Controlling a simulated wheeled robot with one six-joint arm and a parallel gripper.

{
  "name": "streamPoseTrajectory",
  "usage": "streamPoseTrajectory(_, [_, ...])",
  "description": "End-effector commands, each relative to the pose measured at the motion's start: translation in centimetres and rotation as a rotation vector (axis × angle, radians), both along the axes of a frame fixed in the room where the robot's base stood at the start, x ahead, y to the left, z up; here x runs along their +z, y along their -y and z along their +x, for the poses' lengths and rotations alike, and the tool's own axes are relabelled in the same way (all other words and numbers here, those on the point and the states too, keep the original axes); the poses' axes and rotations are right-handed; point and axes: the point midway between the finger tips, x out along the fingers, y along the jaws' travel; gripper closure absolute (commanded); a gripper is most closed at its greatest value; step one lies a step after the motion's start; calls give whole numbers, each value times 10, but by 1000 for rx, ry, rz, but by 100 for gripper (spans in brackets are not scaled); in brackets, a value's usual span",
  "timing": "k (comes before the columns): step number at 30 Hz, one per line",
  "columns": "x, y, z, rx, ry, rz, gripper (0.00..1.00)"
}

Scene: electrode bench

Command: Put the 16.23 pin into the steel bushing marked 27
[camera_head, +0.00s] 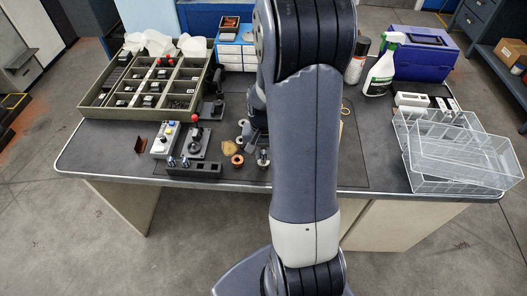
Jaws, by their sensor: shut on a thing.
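My gripper (260,143) shows only in part, at the left edge of my own arm, low over the middle of the bench. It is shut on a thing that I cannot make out. Its fingertips are mostly hidden. A copper-coloured ring (238,161) lies on the dark mat just left of it. Pale metal rings (245,140) lie close by, and a small metal round piece (263,158) stands just below the gripper. I cannot read any marks, so I cannot tell which piece is the bushing marked 27. I cannot pick out the 16.23 pin.
A divided tray (98,100) with parts stands at the back left. A red-knobbed lever stand (196,142), a button box (164,140) and a dark block (194,170) stand left of the rings.

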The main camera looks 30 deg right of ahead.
Motion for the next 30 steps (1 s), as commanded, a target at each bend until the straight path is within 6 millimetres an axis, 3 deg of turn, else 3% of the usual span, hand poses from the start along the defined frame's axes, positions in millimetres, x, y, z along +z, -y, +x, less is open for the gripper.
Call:
streamPoseTrajectory(29, [-18, 0, 0, 0, 1, -1, 100])
streamPoseTrajectory(30, [-18, 0, 0, 0, 1, -1, 79])
